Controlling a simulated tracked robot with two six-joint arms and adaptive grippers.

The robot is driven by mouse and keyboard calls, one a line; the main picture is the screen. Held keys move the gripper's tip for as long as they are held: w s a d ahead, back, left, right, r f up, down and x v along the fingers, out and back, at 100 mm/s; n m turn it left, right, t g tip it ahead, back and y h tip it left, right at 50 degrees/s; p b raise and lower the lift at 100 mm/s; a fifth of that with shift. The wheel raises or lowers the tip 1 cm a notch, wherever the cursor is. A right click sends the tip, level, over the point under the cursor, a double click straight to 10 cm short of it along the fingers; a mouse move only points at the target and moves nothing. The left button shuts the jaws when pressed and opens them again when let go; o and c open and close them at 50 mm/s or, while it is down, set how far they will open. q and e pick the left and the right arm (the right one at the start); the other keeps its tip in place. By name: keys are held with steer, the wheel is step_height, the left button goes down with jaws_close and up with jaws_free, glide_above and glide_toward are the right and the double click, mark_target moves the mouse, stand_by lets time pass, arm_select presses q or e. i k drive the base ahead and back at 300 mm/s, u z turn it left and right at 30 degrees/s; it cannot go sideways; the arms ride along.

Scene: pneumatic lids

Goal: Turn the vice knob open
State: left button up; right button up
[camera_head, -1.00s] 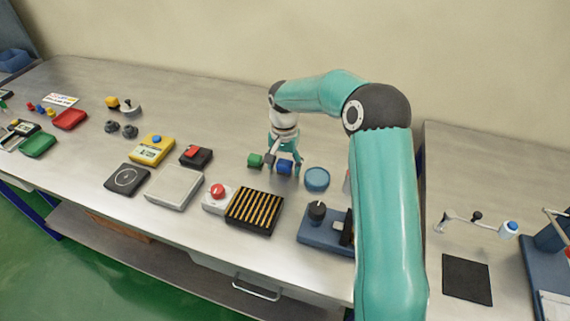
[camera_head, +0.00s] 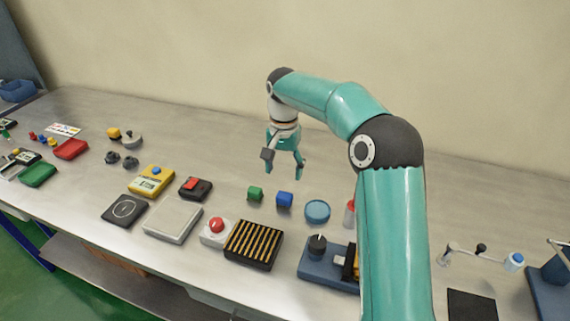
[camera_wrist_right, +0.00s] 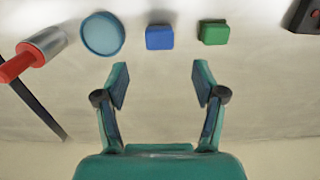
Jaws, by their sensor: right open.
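A dark round knob with a pale pointer mark (camera_head: 317,245) stands on a blue base (camera_head: 318,266) near the front of the bench, left of my right forearm. Part of this base and a black and yellow part on it (camera_head: 349,262) are hidden behind my arm. My right gripper (camera_head: 284,165) is open and empty, above the bench and behind the knob. In the right wrist view the open fingers (camera_wrist_right: 160,82) have bare bench between them. The knob does not show there. My left gripper is not in view.
A green block (camera_head: 255,194), a blue block (camera_head: 284,200) and a round blue dish (camera_head: 317,210) lie in front of the gripper. A slatted black tray (camera_head: 253,243) and a red button box (camera_head: 216,231) sit left of the base. The bench behind is clear.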

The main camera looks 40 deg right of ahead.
mark_target(318, 243)
steer(key=k, duration=2)
